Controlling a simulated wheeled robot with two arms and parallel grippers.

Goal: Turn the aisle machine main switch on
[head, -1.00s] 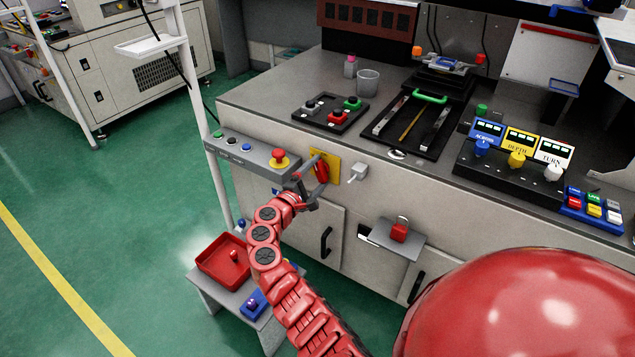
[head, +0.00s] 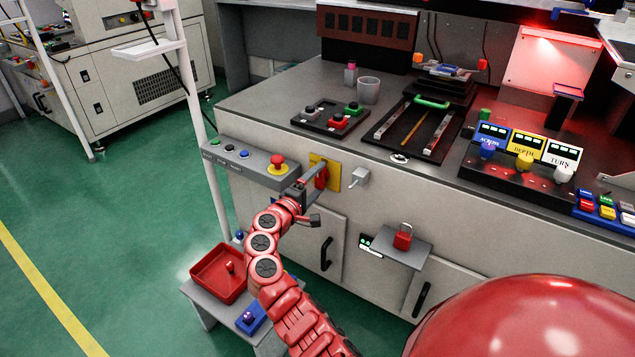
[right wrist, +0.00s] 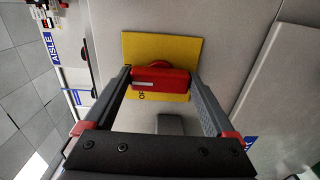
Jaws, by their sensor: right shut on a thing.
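The main switch is a red rotary handle (head: 321,179) on a yellow plate (head: 333,172) on the front of the grey machine. My right gripper (head: 318,173) is at this handle, with its fingers on either side. In the right wrist view the red handle (right wrist: 160,80) lies across the picture between the two fingertips (right wrist: 160,76), in front of the yellow plate (right wrist: 160,45). Part of the plate's lettering is hidden by the handle. A blue "AISLE" label (right wrist: 51,50) shows at the left of that view. My left gripper is not in view.
A control box (head: 250,165) with a red emergency button (head: 278,161) is just left of the switch. A grey plug (head: 355,178) is right of it. A padlock (head: 403,237) stands on a small shelf. A red tray (head: 220,274) sits on a low stand below.

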